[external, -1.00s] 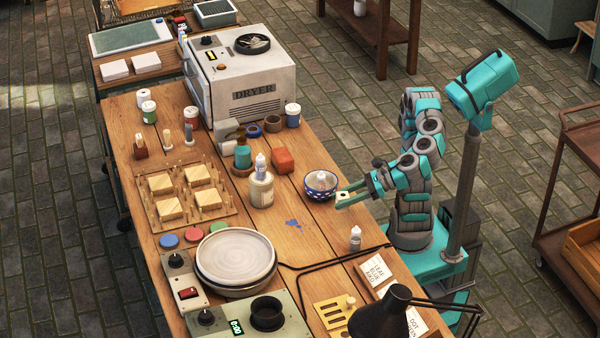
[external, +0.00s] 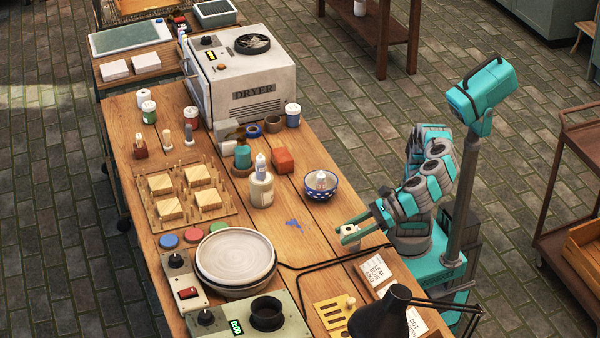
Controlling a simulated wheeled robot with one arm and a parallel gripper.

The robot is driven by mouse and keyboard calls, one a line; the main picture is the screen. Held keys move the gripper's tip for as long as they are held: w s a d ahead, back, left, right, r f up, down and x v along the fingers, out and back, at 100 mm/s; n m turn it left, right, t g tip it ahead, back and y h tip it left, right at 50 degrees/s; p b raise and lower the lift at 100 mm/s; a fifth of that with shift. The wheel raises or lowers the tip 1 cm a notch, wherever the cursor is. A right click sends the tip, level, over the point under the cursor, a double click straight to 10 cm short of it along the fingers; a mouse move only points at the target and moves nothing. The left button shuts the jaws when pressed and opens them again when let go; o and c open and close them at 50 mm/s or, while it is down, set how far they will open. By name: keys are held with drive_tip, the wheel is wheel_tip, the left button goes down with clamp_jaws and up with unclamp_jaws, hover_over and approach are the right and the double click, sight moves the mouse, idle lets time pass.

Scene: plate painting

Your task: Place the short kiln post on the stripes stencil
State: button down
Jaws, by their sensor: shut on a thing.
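My gripper (external: 350,234) is at the right edge of the workbench, shut on a small pale piece (external: 350,231), which looks like the short kiln post. The fingers hide most of it, and I cannot tell how high it is above the wood. The stripes stencil (external: 322,306) is a yellow plate with parallel slots, lying at the near end of the bench, apart from and below my gripper in the picture. A small cream knob-like piece (external: 351,300) shows at its right edge.
A black lamp (external: 380,312) stands close to the stencil's right. A blue patterned bowl (external: 321,188) is behind my gripper. A banding wheel (external: 237,256) stands left.

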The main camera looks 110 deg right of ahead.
drive_tip(key=w+a+f+n+y+b, duration=0.1)
drive_tip(key=w+a, duration=0.3)
drive_tip(key=a, duration=0.7)
drive_tip(key=b, duration=0.2)
hover_over(349, 300)
wheel_tip(349, 300, down, 4)
drive_tip(key=shift+f, duration=0.25)
drive_tip(key=shift+f+b, duration=0.5)
drive_tip(key=shift+f, duration=1.35)
drive_tip(key=shift+d+f, duration=0.1)
drive_tip(key=shift+f, duration=0.05)
drive_tip(key=shift+c, duration=2)
unclamp_jaws()
